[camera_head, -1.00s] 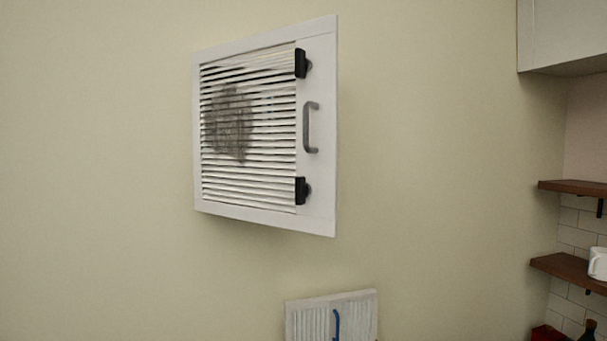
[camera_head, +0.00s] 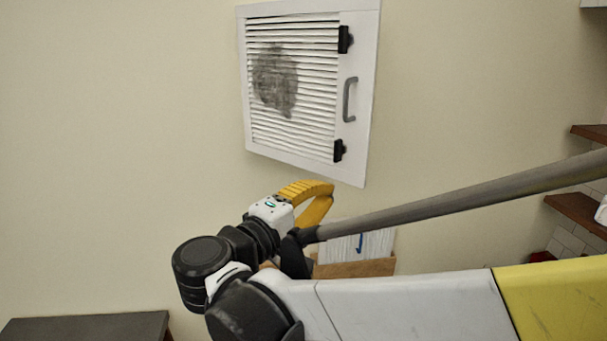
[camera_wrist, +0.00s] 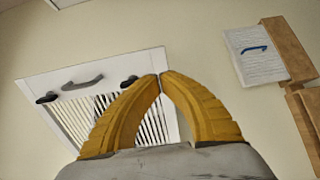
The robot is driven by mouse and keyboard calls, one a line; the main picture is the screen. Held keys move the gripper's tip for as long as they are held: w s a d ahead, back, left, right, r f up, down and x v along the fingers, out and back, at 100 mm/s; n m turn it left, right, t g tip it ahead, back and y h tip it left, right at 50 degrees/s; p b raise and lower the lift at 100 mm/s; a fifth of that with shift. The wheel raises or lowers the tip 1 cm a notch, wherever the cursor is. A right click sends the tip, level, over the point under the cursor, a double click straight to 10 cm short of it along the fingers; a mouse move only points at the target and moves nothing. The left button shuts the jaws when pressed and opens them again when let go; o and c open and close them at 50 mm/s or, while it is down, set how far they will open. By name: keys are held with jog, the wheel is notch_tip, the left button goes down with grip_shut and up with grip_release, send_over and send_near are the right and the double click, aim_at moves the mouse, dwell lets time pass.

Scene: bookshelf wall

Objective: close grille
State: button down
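A white louvred grille (camera_head: 292,90) in a white frame hangs on the wall in the head view, with a dark grey smudge on its slats. Its grey handle (camera_head: 349,99) is on the right side, between two black latches (camera_head: 344,40). The louvred panel looks flush with its frame. In the wrist view the grille (camera_wrist: 75,120) lies at the left, partly hidden behind my fingers. My gripper (camera_wrist: 162,76) has its two yellow fingertips together, with nothing seen between them. In the head view it is below the grille, apart from it.
A smaller white slatted panel with a blue handle (camera_head: 360,243) sits below, partly behind my arm, by a brown wooden piece (camera_head: 355,268). A dark tabletop (camera_head: 85,328) is at lower left. Brown shelves (camera_head: 580,210) are at right. The wall left of the grille is bare.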

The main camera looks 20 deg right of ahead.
aim_at(348, 177)
jog(key=p+x, duration=0.1)
jog(key=x, duration=0.6)
